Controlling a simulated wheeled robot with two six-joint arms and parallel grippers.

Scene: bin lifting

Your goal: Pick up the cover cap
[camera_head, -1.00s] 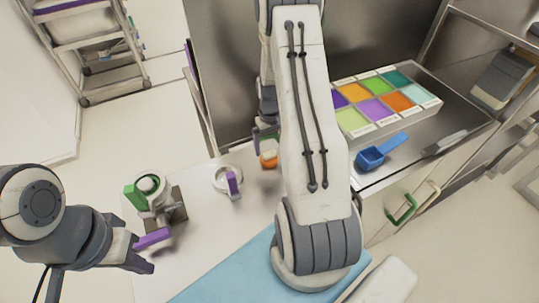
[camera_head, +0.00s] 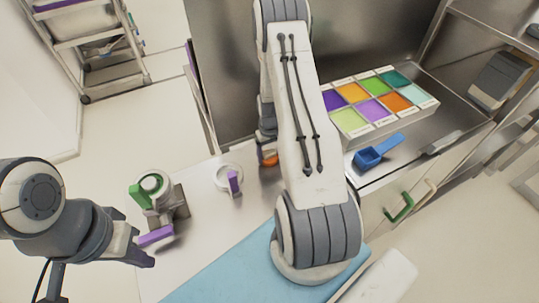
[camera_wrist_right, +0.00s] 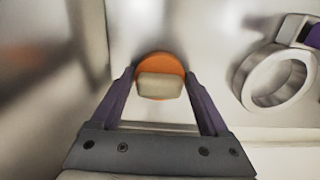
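The cover cap looks like an orange disc with a beige grip block on it. In the right wrist view, the cap (camera_wrist_right: 160,63) lies ahead between the tips of my right gripper (camera_wrist_right: 160,80). Its two purple fingers are spread, one on each side of the beige block, with no clear contact. In the head view, a sliver of the orange cap (camera_head: 268,159) shows beside my right arm, which hides most of the right gripper. My left gripper (camera_head: 149,248) is open and empty at the lower left, near a green-handled device (camera_head: 150,186).
A white ring with a purple handle (camera_head: 228,179) stands left of the cap; the ring (camera_wrist_right: 275,80) also shows in the wrist view. A tray of coloured compartments (camera_head: 378,100) and a blue scoop (camera_head: 370,156) are on the steel counter at right. A blue mat (camera_head: 225,268) lies in front.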

